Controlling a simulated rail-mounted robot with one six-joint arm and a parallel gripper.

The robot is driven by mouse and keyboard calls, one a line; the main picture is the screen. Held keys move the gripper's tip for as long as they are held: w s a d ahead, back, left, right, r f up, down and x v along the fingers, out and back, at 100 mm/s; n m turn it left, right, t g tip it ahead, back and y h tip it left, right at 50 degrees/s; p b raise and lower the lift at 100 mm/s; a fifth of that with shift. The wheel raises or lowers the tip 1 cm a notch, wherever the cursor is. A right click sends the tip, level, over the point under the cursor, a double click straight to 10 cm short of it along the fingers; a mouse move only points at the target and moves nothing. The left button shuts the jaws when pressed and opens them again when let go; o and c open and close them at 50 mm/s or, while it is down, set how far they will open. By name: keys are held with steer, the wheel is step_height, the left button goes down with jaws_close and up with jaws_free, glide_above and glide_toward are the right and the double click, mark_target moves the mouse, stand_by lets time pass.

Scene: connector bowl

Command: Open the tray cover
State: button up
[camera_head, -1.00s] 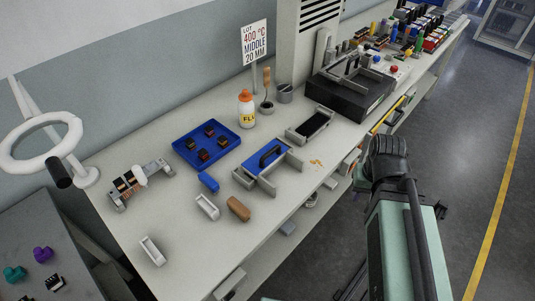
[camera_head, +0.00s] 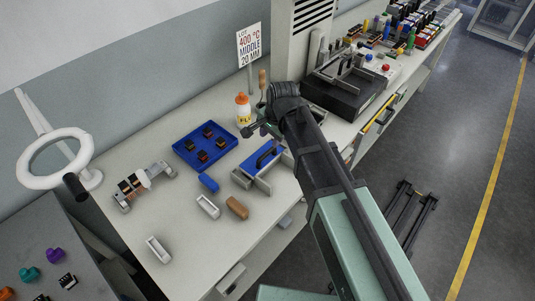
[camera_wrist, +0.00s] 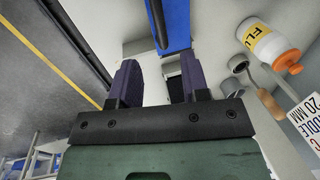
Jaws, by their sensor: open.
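The blue tray cover (camera_head: 258,163) with a black arched handle (camera_head: 267,153) lies on a grey tray fixture (camera_head: 262,184) at the bench's middle; my arm hides part of its right side. My gripper (camera_head: 252,130) is above the bench, beyond the cover and near the orange-capped bottle, apart from the handle. In the wrist view, my gripper (camera_wrist: 157,80) shows two separated purple-grey fingers with nothing between them. The blue cover (camera_wrist: 178,22) and its dark handle (camera_wrist: 158,22) show at the top of that view, beyond the fingers.
A white bottle with orange cap (camera_head: 243,108) stands just left of my gripper. A blue tray (camera_head: 184,150) with several small connectors lies left of the cover. A brown block (camera_head: 237,208) and a white holder (camera_head: 208,206) lie in front. A black box (camera_head: 345,90) sits at the right.

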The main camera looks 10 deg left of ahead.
mark_target(267, 153)
steer(key=f+b, duration=0.2)
steer(key=f, duration=0.1)
steer(key=a+f+b, duration=0.1)
steer(key=f+b, duration=0.1)
steer(key=w+f+b, duration=0.1)
steer(key=f+b, duration=0.2)
steer(key=shift+a+f, duration=0.2)
steer(key=shift+f, duration=0.15)
steer(key=shift+r, duration=0.15)
jaws_close()
steer(key=shift+s, duration=0.1)
